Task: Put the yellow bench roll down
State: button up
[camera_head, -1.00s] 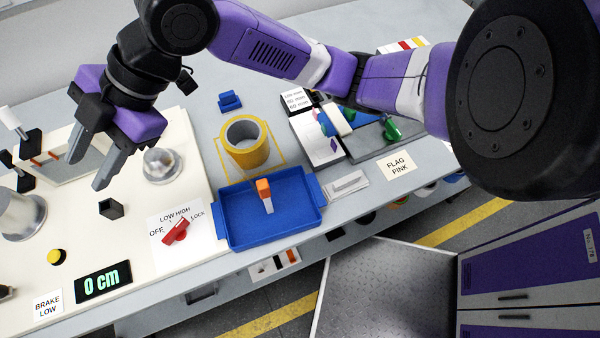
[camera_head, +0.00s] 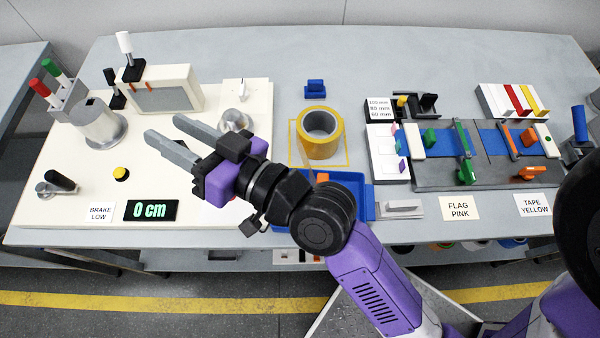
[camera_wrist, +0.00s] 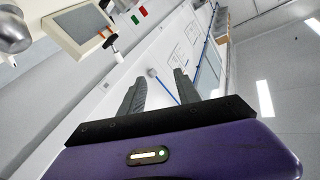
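The yellow bench roll (camera_head: 320,147) stands upright on its end on the bench, its grey hollow core facing up. It sits inside a thin yellow square outline (camera_head: 346,163) marked on the bench. My gripper (camera_head: 164,128) is to the left of the roll, over the cream panel, and clear of it. Its two grey fingers are spread apart with nothing between them. The wrist view also shows the open, empty fingers (camera_wrist: 158,92); the roll is not in that view.
A blue tray (camera_head: 345,178) lies in front of the roll, partly hidden by my arm. A small blue block (camera_head: 315,88) lies behind it. The cream panel (camera_head: 255,98) carries a metal dome (camera_head: 234,120) and levers. A grey fixture (camera_head: 480,170) with clamps fills the right.

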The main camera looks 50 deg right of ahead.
jog(key=s+d+f+m+g+h, duration=0.1)
jog(key=s+d+f+g+h, duration=0.15)
jog(key=s+f, duration=0.95)
jog(key=s+d+n+g, duration=0.1)
jog(key=s+d+n, duration=0.3)
jog(key=s, duration=1.1)
jog(key=shift+s+d+r, duration=0.25)
jog(key=shift+d, duration=0.4)
